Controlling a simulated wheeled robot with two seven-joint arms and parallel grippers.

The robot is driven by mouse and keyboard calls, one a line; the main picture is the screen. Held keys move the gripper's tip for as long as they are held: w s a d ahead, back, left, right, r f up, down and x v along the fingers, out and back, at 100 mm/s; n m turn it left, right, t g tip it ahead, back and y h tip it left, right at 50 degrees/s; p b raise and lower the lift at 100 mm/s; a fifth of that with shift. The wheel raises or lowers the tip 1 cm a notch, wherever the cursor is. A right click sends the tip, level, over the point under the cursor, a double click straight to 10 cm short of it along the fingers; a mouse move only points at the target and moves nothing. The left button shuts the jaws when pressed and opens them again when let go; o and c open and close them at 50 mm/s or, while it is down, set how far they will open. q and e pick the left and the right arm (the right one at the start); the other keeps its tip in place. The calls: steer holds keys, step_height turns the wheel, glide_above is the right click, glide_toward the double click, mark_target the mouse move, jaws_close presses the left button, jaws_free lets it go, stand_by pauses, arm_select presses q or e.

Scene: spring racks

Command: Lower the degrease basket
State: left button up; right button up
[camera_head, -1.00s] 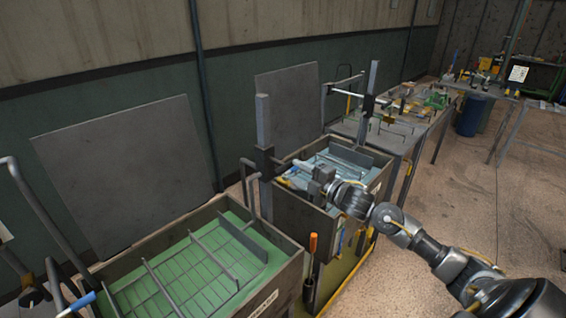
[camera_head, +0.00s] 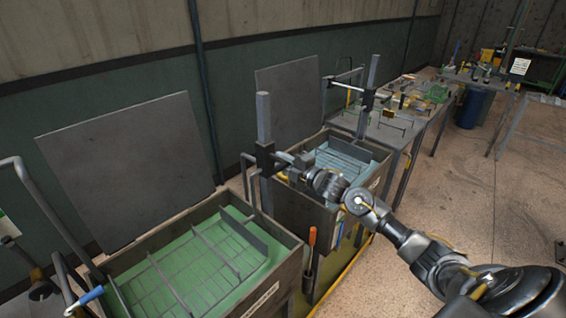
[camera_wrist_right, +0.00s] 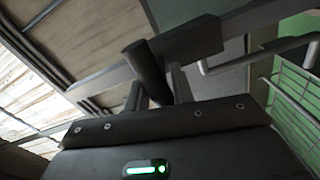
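A wire basket (camera_head: 205,262) sits in the near tank (camera_head: 280,268) of green liquid. A second basket (camera_head: 345,160) sits in the farther tank (camera_head: 383,172) of pale blue liquid. The tank labels are too small to read, so I cannot tell which basket is the degrease one. My right gripper (camera_head: 297,164) is at the lift carriage (camera_head: 265,158) on the post between the tanks. In the right wrist view its fingers (camera_wrist_right: 160,90) straddle a dark round bar (camera_wrist_right: 146,72); whether they grip it is unclear. My left gripper is out of view.
A lever with a blue grip (camera_head: 88,297) stands at the near tank's left corner. An orange-handled tool (camera_head: 312,237) hangs between the tanks. Grey panels (camera_head: 125,165) lean by the wall. A bench (camera_head: 395,135) with small parts stands behind.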

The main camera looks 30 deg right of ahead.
jaws_close()
steer(key=shift+f, duration=0.1)
step_height(320, 180, down, 17)
steer(key=b, duration=1.3)
steer(key=shift+s+a, duration=0.15)
steer(key=shift+a, duration=0.05)
steer(key=o, duration=0.6)
jaws_free()
steer(key=shift+d, duration=0.1)
steer(key=shift+o, duration=0.3)
steer(key=shift+d+r, duration=0.1)
steer(key=shift+r, duration=0.1)
